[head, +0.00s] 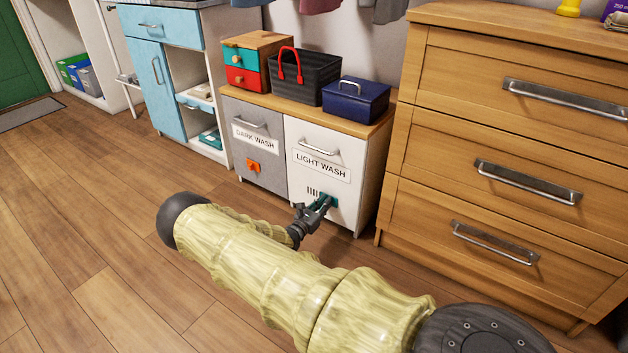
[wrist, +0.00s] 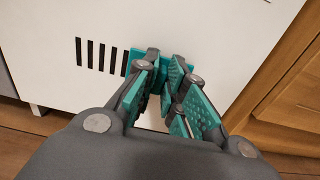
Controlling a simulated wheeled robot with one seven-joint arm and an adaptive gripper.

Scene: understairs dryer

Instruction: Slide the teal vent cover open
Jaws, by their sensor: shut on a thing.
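The teal vent cover (wrist: 135,56) is on the lower front of the white LIGHT WASH door (head: 302,160). In the wrist view only a little of it shows, because my fingers hide most of it. Several dark vent slots (wrist: 100,55) are uncovered to its left, and they also show in the head view (head: 313,192). My gripper (wrist: 165,72) has teal pads and is shut on the vent cover, up against the door. The head view shows my gripper (head: 322,206) at the same spot, just right of the slots.
The grey DARK WASH door (head: 255,145) with an orange piece (head: 253,166) is to the left. A wooden drawer chest (head: 490,140) stands close on the right. A basket (head: 305,78) and a blue box (head: 356,100) sit on top. The floor in front is clear.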

